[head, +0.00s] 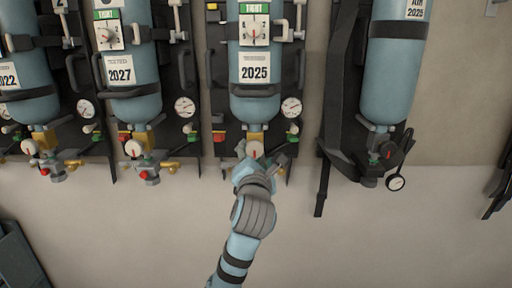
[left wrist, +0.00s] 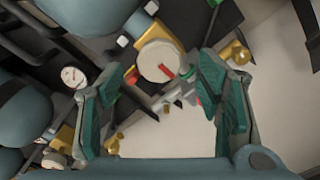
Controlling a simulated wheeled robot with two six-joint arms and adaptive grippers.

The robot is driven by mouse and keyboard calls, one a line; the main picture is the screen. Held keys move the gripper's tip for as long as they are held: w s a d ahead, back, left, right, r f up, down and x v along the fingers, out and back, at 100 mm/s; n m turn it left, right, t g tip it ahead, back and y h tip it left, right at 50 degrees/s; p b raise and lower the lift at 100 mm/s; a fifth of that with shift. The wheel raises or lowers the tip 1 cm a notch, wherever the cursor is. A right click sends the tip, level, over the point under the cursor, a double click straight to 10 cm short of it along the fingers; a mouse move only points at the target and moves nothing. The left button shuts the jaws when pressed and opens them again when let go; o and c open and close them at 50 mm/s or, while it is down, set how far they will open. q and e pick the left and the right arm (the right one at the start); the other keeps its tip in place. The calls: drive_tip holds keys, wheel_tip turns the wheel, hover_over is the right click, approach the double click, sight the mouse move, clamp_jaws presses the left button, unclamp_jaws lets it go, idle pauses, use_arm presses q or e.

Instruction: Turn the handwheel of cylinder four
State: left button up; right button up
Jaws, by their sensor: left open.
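The gripper is at a blue cylinder (head: 255,100) labelled 2025, with a green TIGHT tag above. I cannot read a cylinder number four. Its pale round handwheel (head: 255,148) with a red mark sits at its lower end. In the left wrist view the handwheel (left wrist: 158,62) lies ahead, between the finger lines, its red mark slanting. My left gripper (head: 260,165) is open just below and in front of it; its teal fingers (left wrist: 165,80) stand either side, and I cannot tell whether they touch it. My right gripper is not in view.
More blue cylinders with handwheels and gauges hang left, one labelled 2027 (head: 120,75). Another cylinder (head: 395,70) with a black harness and hanging gauge (head: 396,182) is to the right. A gauge (head: 291,107) sits right of the handwheel. The wall below is mostly clear.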

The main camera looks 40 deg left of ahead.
sight(255, 150)
use_arm(q)
drive_tip(key=x, duration=0.5)
drive_tip(key=shift+p, duration=0.3)
drive_tip(key=shift+w, duration=0.1)
drive_tip(key=shift+a, duration=0.1)
drive_tip(key=c, duration=1.2)
drive_tip(key=shift+m, duration=0.4)
